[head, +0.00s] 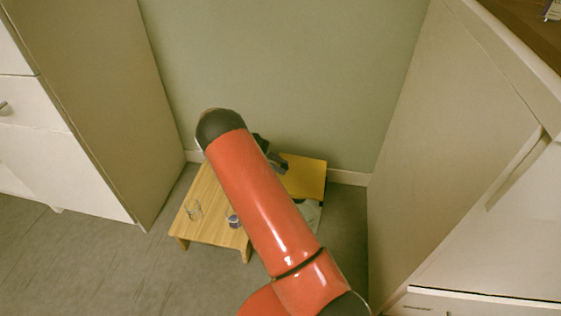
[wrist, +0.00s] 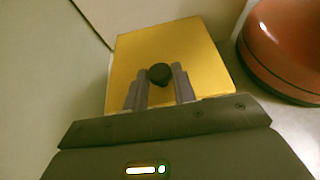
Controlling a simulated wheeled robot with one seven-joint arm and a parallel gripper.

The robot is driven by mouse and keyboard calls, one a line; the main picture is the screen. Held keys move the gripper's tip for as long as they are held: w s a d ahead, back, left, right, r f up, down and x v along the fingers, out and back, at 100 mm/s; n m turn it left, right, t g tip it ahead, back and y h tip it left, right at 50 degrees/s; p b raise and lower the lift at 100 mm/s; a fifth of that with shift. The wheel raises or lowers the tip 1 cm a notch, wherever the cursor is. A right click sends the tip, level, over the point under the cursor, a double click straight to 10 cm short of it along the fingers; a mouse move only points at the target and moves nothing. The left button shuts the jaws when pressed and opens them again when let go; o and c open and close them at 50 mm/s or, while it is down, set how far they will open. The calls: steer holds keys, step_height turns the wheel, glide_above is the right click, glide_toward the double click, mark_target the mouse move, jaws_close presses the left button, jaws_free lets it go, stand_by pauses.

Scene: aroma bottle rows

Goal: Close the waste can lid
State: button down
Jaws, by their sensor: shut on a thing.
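The waste can lid is a yellow square panel (wrist: 200,45) with a round black knob (wrist: 159,74) on it. In the head view the lid (head: 308,178) shows to the right of my arm, near the back wall. My gripper (wrist: 162,70) is shut on the knob, with one finger on each side. In the head view my gripper (head: 274,160) is mostly hidden behind my arm. A greyish part below the lid (head: 309,214) looks like the can body, mostly hidden. I cannot tell whether the lid touches the can's rim.
White cabinets stand at left (head: 95,110) and right (head: 445,150). The floor in front (head: 130,270) is clear.

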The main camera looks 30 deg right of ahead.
steer(key=shift+w+a+f+g+h+b, duration=0.15)
steer(key=shift+f+g+h+b, duration=0.25)
steer(key=shift+f, duration=0.45)
steer(key=c, duration=1.1)
jaws_free()
steer(key=shift+c, duration=0.2)
steer(key=v, duration=0.8)
